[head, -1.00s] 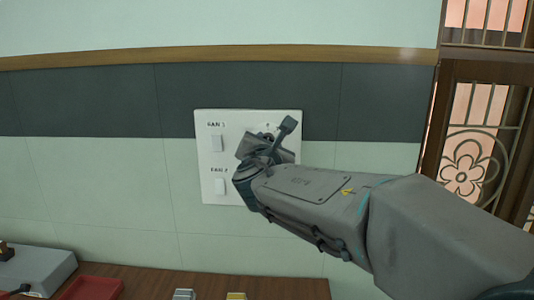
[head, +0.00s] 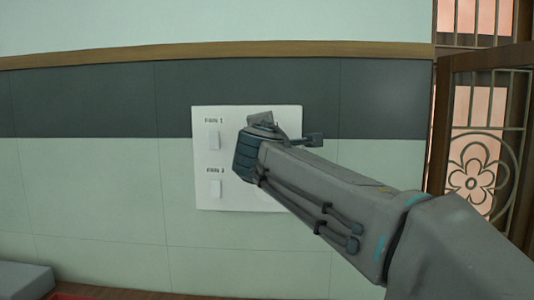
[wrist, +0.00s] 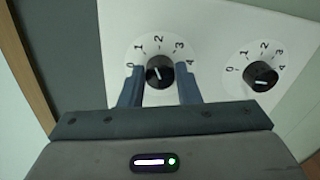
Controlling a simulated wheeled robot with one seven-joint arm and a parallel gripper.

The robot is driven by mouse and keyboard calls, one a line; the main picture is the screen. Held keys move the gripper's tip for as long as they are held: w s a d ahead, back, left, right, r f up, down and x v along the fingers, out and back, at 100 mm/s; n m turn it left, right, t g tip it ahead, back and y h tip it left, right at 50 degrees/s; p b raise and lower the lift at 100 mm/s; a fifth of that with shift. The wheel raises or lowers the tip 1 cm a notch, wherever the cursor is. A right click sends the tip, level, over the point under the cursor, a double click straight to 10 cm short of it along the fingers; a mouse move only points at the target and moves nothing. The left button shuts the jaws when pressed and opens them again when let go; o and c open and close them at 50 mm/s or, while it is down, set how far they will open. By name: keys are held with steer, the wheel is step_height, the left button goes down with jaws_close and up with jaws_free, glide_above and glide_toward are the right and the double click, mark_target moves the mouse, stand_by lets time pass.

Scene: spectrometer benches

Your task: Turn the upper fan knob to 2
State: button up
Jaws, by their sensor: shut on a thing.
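A white wall panel (head: 205,120) carries two rocker switches on its left side, labelled FAN 1 and FAN 2. In the wrist view the trim side of the wall lies to the left, so the left black dial is the upper fan knob (wrist: 160,73). My gripper (wrist: 160,84) has one finger on each side of this knob and is shut on it. The knob's white mark points roughly between 1 and 2 on its 0 to 4 scale. The lower fan knob (wrist: 261,77) is free to the right. In the head view my wrist hides both knobs.
A wooden trim strip (head: 150,52) runs along the wall above the panel. A wooden lattice frame (head: 488,130) stands at the right. A grey box (head: 25,279) sits low at the left. The wall left of the panel is clear.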

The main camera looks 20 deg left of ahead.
steer(key=shift+f+m+b, duration=0.2)
steer(key=shift+m+b, duration=1.05)
steer(key=shift+m, duration=0.35)
steer(key=o, duration=1)
steer(key=shift+r, duration=0.1)
steer(key=shift+s, duration=0.1)
steer(key=b+v, duration=0.2)
steer(key=v, duration=1.1)
steer(key=shift+s, duration=0.35)
